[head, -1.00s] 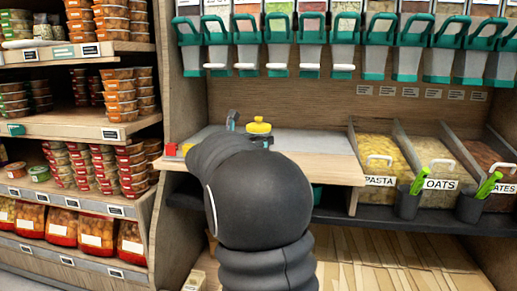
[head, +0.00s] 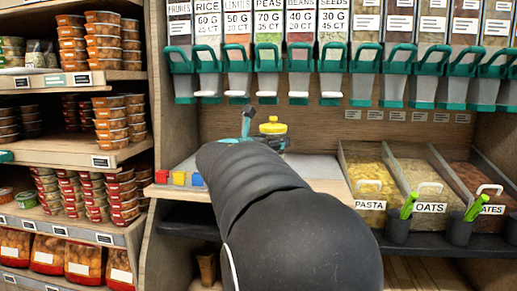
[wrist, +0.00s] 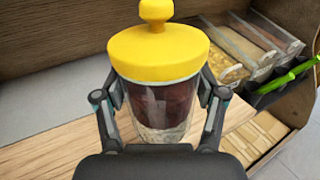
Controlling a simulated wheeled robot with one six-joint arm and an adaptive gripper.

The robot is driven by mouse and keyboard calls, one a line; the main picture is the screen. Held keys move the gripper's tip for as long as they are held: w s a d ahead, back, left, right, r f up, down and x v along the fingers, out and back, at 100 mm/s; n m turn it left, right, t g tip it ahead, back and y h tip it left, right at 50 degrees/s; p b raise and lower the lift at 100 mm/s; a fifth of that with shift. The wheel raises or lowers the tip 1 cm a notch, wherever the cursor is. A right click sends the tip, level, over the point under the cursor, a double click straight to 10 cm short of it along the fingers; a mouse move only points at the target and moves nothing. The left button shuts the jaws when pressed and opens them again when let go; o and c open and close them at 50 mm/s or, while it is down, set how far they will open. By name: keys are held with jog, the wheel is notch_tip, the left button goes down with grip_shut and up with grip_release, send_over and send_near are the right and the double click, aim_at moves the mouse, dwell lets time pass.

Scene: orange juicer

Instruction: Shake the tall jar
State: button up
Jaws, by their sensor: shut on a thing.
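The jar (wrist: 160,106) is clear, with dark reddish-brown contents and a yellow lid (wrist: 158,50) topped by a round knob. My gripper (wrist: 163,108) is shut on it, one finger on each side of its body, in the wrist view. The jar stands about upright in the grip. In the head view the yellow lid (head: 272,128) shows beyond my dark arm, and most of the jar and gripper are hidden. I cannot tell from these views whether the jar's base touches the counter.
A counter (head: 325,170) lies behind my arm, with red, yellow and blue blocks (head: 179,178) at its left edge. Bins of pasta (head: 372,175), oats (head: 425,177) and dates stand at the right. Dispensers (head: 300,70) hang above. Shelves of tubs (head: 102,120) stand at the left.

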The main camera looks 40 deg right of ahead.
aim_at(280, 135)
jog(key=s+r, duration=0.1)
jog(key=s, duration=0.1)
jog(key=shift+s+d+r, duration=0.1)
jog(key=shift+s+r, duration=0.25)
jog(key=shift+r, duration=0.05)
jog(key=shift+s+a+r, duration=0.25)
jog(key=shift+s+a, duration=0.35)
jog(key=shift+s+a+r, duration=0.2)
jog(key=shift+s+a, duration=0.35)
jog(key=shift+a, duration=0.05)
jog(key=s+a+r+p, duration=0.1)
jog(key=s+a+r, duration=0.1)
jog(key=s+a, duration=0.3)
jog(key=shift+p+v, duration=0.4)
jog(key=shift+v, duration=0.4)
jog(key=shift+s, duration=0.1)
jog(key=shift+r, duration=3.05)
notch_tip(280, 135, down, 6)
